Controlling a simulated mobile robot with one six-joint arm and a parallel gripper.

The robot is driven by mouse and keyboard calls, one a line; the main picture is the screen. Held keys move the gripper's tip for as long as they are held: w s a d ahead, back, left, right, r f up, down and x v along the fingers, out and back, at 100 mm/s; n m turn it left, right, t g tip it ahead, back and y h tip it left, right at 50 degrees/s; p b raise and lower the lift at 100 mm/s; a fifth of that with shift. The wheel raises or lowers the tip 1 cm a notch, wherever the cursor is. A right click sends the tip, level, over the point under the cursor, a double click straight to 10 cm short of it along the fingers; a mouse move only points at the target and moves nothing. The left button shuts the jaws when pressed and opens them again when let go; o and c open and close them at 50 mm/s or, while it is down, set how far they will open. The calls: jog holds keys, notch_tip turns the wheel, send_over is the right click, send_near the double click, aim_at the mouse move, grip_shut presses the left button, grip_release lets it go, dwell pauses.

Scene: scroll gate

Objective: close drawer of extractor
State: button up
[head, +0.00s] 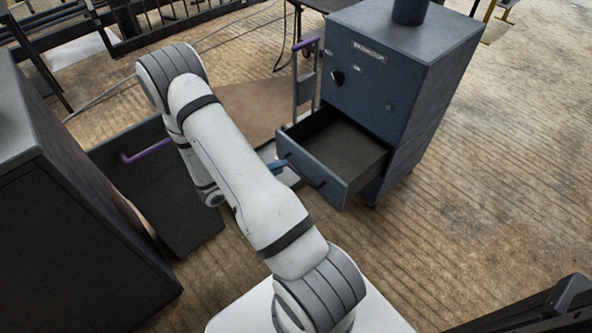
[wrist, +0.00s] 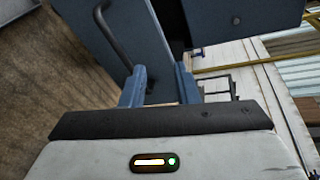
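The extractor (head: 395,75) is a dark blue-grey cabinet at the upper right of the head view. Its lower drawer (head: 318,180) is pulled out, with a dark interior and a handle (head: 302,172) on its front. In the wrist view the drawer front (wrist: 95,35) with its dark handle (wrist: 113,38) is at the upper left, and the extractor body (wrist: 240,20) is at the upper right. My gripper (wrist: 161,88) has its two blue fingers apart with nothing seen held. In the head view my gripper (head: 277,165) is beside the drawer's left front corner, partly hidden by my arm; contact is unclear.
A dark cabinet (head: 70,210) stands at the left, with a dark panel bearing a purple handle (head: 148,150) beside it. A cart with a purple handle (head: 306,43) stands left of the extractor. Wooden floor (head: 480,190) is clear on the right.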

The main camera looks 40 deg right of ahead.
aim_at(294, 168)
notch_tip(294, 168, down, 6)
jog(key=w+f+n+t, duration=0.1)
jog(key=n+t, duration=0.1)
jog(key=n, duration=0.3)
jog(key=b+x, duration=0.1)
jog(key=x, duration=0.1)
jog(key=b+x, duration=0.1)
jog(key=x, duration=0.2)
jog(key=r+x, duration=0.1)
jog(key=x, duration=0.1)
jog(key=shift+w+d+f+b, duration=0.1)
jog(key=shift+d+b, duration=0.3)
jog(key=shift+d, duration=0.05)
jog(key=shift+c, duration=0.5)
grip_shut()
